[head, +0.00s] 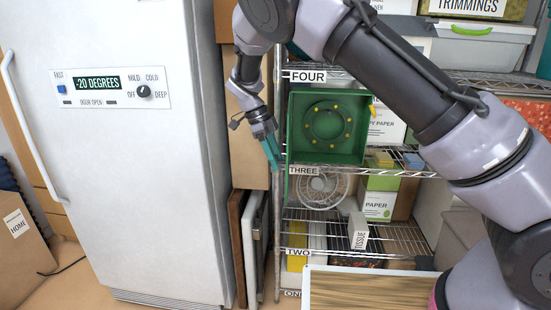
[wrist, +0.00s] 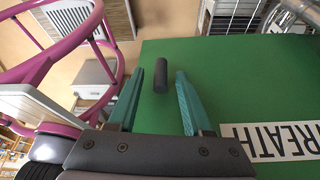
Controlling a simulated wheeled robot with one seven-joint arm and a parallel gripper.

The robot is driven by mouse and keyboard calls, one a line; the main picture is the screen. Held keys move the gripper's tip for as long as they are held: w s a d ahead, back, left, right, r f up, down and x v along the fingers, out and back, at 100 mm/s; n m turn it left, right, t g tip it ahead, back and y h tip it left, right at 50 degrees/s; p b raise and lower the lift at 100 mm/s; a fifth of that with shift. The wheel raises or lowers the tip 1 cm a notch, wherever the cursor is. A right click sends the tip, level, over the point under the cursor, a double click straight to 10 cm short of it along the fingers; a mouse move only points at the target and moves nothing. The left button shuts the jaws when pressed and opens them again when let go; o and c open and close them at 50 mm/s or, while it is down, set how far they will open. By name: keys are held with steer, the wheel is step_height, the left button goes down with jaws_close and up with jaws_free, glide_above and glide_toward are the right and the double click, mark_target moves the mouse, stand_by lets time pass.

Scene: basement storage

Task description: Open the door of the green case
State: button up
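The green case (head: 364,145) stands on the shelf marked THREE in the head view, its front open and a dark green ring with yellow dots visible inside. Its door shows as a narrow green strip (head: 287,160) at the case's left side, seen nearly edge-on. In the wrist view the door's outer face (wrist: 245,80) is a broad green panel with a partly cut-off WREATH label. A dark handle (wrist: 161,75) stands on it. My gripper (wrist: 160,78) is open, its teal fingers apart on either side of the handle. In the head view my gripper (head: 272,152) is just left of the door.
A white freezer (head: 120,190) stands left of the wire shelving. Leaning panels (head: 253,245) are between them. A fan (head: 320,190), a paper box (head: 380,200) and a tissue box (head: 358,232) sit below the case. My arm crosses the right side.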

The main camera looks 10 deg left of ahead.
steer(key=v, duration=1)
steer(key=shift+a+r, duration=0.2)
steer(key=shift+r, duration=0.15)
